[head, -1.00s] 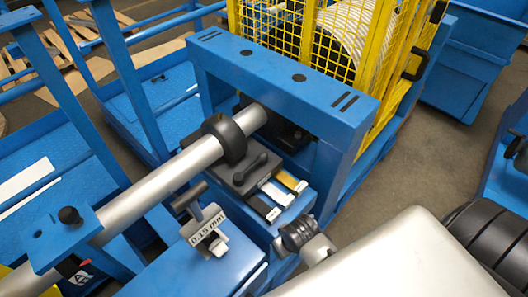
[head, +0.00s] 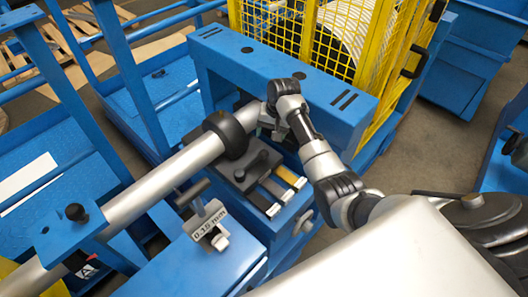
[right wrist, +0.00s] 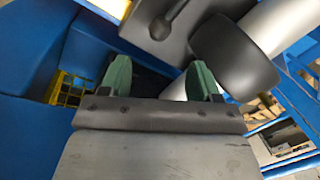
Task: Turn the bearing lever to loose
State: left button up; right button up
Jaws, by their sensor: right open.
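The bearing lever is a dark lever (head: 250,167) with a rounded end. It lies on the grey bearing block beside the thick black collar (head: 232,134). In the right wrist view the lever (right wrist: 173,18) shows at the top, left of the collar (right wrist: 235,55). My right gripper (head: 268,124) is above the shaft's far end, by the blue frame, behind and right of the lever. Its two green fingers (right wrist: 160,82) are apart with nothing between them. The lever is beyond the fingertips, not touched. My left gripper is out of view.
A silver shaft (head: 150,192) runs through the collar towards the blue frame (head: 280,72). Yellow, white and dark strips (head: 277,190) lie right of the lever. A T-handled piece with a "0.15 mm" tag (head: 208,222) stands in front. A yellow mesh guard (head: 270,30) is behind.

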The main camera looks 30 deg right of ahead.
aim_at(265, 151)
jog(key=f, duration=0.3)
jog(key=a+f, duration=0.1)
jog(key=f, duration=0.3)
jog(key=w+f+b, duration=0.1)
jog(key=f, duration=0.2)
jog(key=shift+w+a+f, duration=0.1)
jog(key=shift+a+f, duration=0.05)
jog(key=shift+a, duration=0.15)
grip_shut()
